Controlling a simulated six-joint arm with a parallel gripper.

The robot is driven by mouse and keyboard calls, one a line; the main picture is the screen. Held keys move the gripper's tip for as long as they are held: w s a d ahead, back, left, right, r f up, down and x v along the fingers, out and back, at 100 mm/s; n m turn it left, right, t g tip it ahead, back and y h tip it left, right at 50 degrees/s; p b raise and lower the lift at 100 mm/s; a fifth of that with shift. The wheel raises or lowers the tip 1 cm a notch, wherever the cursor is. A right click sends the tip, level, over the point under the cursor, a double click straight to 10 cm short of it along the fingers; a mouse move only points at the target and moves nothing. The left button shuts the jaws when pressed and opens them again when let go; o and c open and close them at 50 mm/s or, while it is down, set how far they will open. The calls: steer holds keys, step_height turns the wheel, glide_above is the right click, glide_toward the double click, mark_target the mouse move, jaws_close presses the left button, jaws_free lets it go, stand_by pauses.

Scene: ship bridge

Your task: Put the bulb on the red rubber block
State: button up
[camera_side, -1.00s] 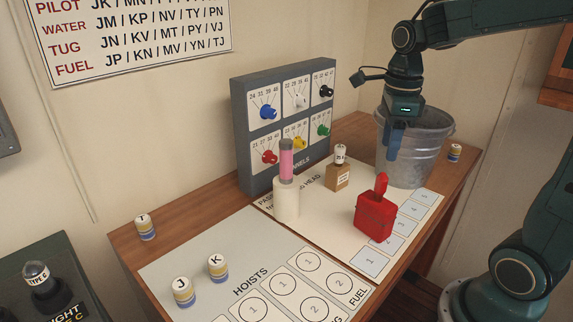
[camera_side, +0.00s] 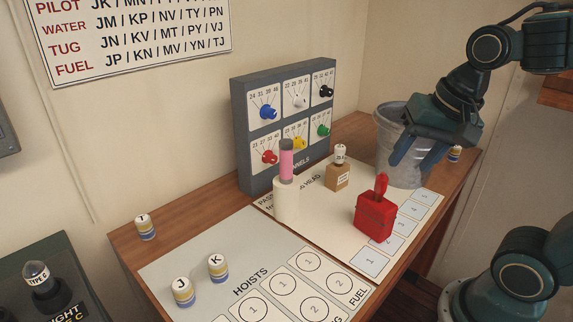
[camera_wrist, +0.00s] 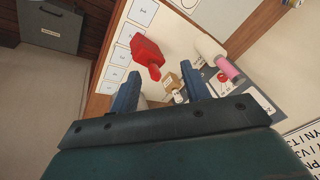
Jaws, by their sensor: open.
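A clear-domed bulb (camera_side: 37,274) marked TYPE C stands upright in a dark holder at the lower left of the side view. A second, small white-topped piece (camera_side: 340,153) with dark marks stands on a brown box (camera_side: 337,178); it may be a bulb, but I cannot tell. It also shows in the wrist view (camera_wrist: 179,97). The red block (camera_side: 375,218), with a red upright part on top, stands on the white sheet and shows in the wrist view (camera_wrist: 147,49). My gripper (camera_side: 413,160) is open, empty and tilted in front of the bucket, right of the box.
A metal bucket (camera_side: 394,118) stands at the back right. A grey dial panel (camera_side: 243,120) stands behind the box. A white cylinder (camera_side: 286,202) with a pink top (camera_side: 287,163) stands left of the box. Jars J (camera_side: 184,294) and K (camera_side: 218,268) stand on the hoists sheet.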

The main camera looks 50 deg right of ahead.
steer(key=s+n, duration=0.1)
steer(key=n, duration=0.2)
steer(key=s+a+n+t, duration=0.1)
steer(key=n, duration=0.2)
steer(key=s+a+n, duration=0.1)
steer(key=n, duration=0.2)
steer(key=shift+s+f+t, duration=0.2)
steer(key=shift+f+t, duration=0.1)
steer(key=shift+f, duration=0.05)
stand_by(0.8)
